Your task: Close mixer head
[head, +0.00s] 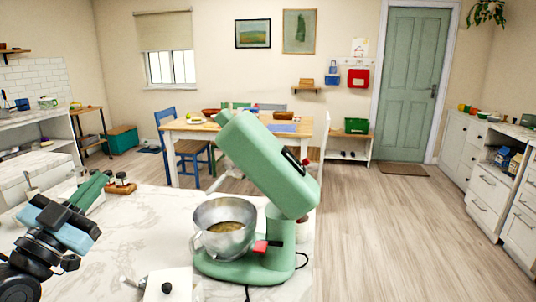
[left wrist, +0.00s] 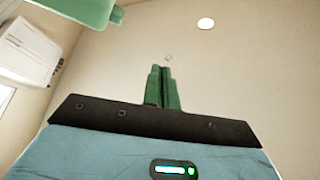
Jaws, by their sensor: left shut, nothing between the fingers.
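A green stand mixer (head: 258,262) stands on the marble counter in the head view, with its head (head: 265,160) tilted up to the upper left. A steel bowl (head: 224,228) with brownish contents sits on its base below the raised head. A red part (head: 262,247) shows on the mixer's side. My left gripper (head: 101,181) is shut and empty, left of the mixer and apart from it. In the left wrist view its green fingers (left wrist: 163,88) are together. A green piece, likely the mixer head (left wrist: 85,10), shows at the top left there. My right gripper is not in view.
The marble counter (head: 150,215) has bare room between my left gripper and the bowl. A white lidded container (head: 168,285) stands at the front. Small jars on a wooden tray (head: 120,187) stand at the back left. A dining table (head: 190,127) is beyond.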

